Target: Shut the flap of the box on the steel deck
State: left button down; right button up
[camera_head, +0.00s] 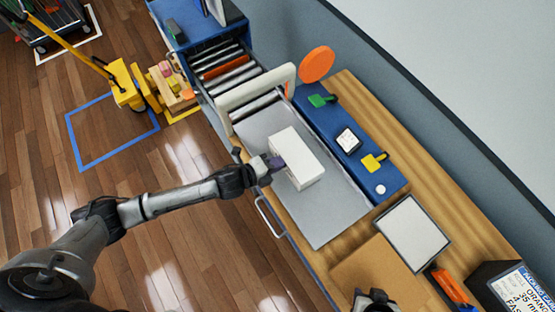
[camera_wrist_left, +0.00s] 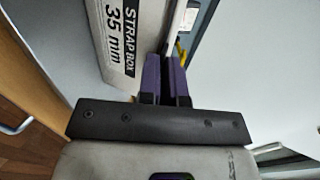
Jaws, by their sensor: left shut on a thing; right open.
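The white box (camera_head: 297,152) sits on the grey steel deck (camera_head: 335,222) in the head view. Its top looks plain white, and I cannot make out the flap's edge or angle there. In the left wrist view the box (camera_wrist_left: 118,45) shows a "STRAP BOX 35 mm" label. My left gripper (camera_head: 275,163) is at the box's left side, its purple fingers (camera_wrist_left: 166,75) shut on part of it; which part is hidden. My right gripper (camera_head: 374,300) shows only partly at the bottom edge of the head view, apart from the box, open.
A cream arch (camera_head: 255,92) and rollers (camera_head: 232,75) stand beyond the deck. A blue rail (camera_head: 375,180) with green and yellow tags runs along its right. A grey-topped panel (camera_head: 412,228), brown board (camera_head: 378,268) and orange item (camera_head: 450,287) lie nearer. The deck's near part is clear.

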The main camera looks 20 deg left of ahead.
pick_arm(q)
jog(key=shift+s+a+f, duration=0.15)
jog(key=shift+a+f, duration=0.05)
jog(key=shift+f, duration=0.9)
pick_arm(e)
jog(key=shift+f, duration=0.1)
pick_arm(q)
jog(key=shift+f, duration=0.1)
pick_arm(e)
jog(key=shift+a, duration=0.1)
pick_arm(q)
jog(key=c, duration=1.3)
grip_release()
jog(key=shift+d, duration=0.1)
jog(key=shift+r, duration=0.2)
jog(key=shift+s+r, duration=0.1)
jog(key=shift+s, duration=0.05)
pick_arm(e)
jog(key=shift+w, duration=0.1)
jog(key=shift+f+b, duration=0.35)
jog(key=shift+b, duration=0.1)
pick_arm(q)
jog(key=shift+v, duration=6.7)
